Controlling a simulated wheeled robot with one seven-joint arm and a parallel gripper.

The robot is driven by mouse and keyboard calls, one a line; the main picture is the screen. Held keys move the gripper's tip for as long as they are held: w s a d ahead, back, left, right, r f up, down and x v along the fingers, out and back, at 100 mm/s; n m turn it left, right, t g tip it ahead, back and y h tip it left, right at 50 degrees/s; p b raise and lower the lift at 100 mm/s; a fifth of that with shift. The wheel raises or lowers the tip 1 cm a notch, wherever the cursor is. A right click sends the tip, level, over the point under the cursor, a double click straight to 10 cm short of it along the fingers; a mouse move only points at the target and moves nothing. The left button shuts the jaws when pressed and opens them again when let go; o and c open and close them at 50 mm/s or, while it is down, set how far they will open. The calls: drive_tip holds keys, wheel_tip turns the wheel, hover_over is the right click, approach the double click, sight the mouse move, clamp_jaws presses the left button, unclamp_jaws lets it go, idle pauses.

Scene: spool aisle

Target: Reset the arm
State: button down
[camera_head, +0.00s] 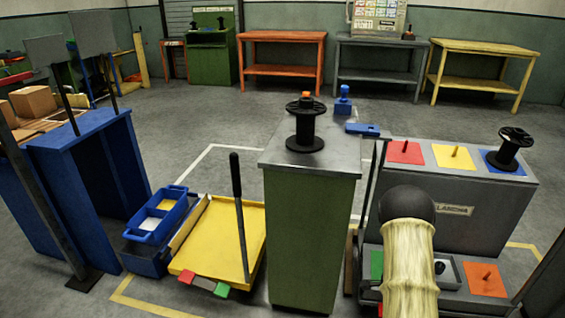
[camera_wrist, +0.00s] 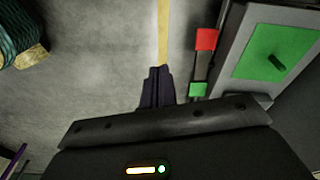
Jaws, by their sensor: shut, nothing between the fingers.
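My gripper (camera_wrist: 157,88) shows in the wrist view as two dark fingers close together, shut and empty, over bare grey floor. A yellow floor line (camera_wrist: 163,35) runs just beyond the fingertips. To its right, apart from it, is a grey stand with a green panel (camera_wrist: 275,52) that has a dark peg. A red block (camera_wrist: 206,40) and a green block (camera_wrist: 198,90) sit at that stand's left side. I cannot make out the gripper in the head view.
A green cabinet (camera_head: 310,230) bears a black spool (camera_head: 306,125). Right of it, a grey stepped stand (camera_head: 450,220) bears another spool (camera_head: 510,148). A yellow tray cart (camera_head: 222,240) and a blue frame (camera_head: 85,165) stand left. Open floor lies behind, before workbenches (camera_head: 283,70).

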drive_tip(key=s+a+r+n, duration=0.1)
drive_tip(key=a+r+n, duration=0.4)
drive_tip(key=r, duration=0.5)
drive_tip(key=s+a+r+n+t+y+p, duration=0.1)
drive_tip(key=s+a+r+n, duration=0.55)
drive_tip(key=s+r, duration=0.2)
drive_tip(key=s+a+r+n+t+p, duration=0.1)
drive_tip(key=s+a+r+n, duration=0.55)
drive_tip(key=r, duration=0.35)
wheel_tip(320, 180, up, 37)
drive_tip(key=p, duration=3.7)
drive_tip(key=shift+s+a+r, duration=0.15)
drive_tip(key=shift+a+r, duration=0.05)
